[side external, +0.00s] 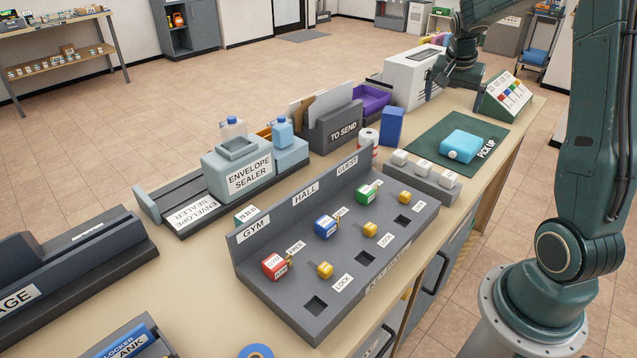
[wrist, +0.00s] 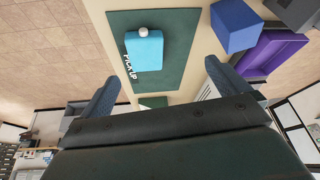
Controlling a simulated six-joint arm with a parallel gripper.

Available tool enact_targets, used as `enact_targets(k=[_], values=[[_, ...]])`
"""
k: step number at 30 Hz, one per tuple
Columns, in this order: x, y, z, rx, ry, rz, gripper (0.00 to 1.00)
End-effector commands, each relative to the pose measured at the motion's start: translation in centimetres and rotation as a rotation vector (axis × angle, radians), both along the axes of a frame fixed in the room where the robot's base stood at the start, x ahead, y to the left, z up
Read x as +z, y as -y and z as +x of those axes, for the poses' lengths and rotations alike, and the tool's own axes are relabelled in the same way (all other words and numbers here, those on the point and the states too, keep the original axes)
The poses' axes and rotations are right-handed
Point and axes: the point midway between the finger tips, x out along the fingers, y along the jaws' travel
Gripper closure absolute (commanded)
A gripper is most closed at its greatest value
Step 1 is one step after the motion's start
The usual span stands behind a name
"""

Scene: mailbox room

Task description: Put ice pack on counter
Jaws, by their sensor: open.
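A light-blue ice pack (side external: 463,146) with a white cap lies on the dark green PICK UP mat (side external: 430,148), which is on the beige counter (side external: 200,262). In the wrist view the ice pack (wrist: 144,52) shows near the top, on the mat (wrist: 180,60), ahead of the fingers. My gripper (side external: 432,90) is open and empty, raised near the white machine at the back, away from the ice pack. In the wrist view its two fingers (wrist: 165,88) are spread wide with nothing between them.
A blue box (side external: 392,126) stands left of the mat, near a purple tray (side external: 370,100) and a white machine (side external: 413,75). A sloped panel with coloured buttons (side external: 508,92) stands behind the mat. A grey key rack (side external: 335,250) and an envelope sealer (side external: 245,168) fill the nearer counter.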

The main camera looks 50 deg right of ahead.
Motion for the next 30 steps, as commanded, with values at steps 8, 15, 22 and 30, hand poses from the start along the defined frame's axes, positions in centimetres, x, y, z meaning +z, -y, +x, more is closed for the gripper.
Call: enact_targets(k=[8,15,22,30], values=[[-4.1,6.2,-1.5,-0.188,-0.016,-0.005,0.00],[-5.0,7.5,-2.0,-0.228,-0.017,-0.008,0.00],[-5.5,7.6,-1.9,-0.227,-0.019,-0.007,0.00],[-8.5,8.8,-2.0,-0.227,-0.020,-0.006,0.00]])
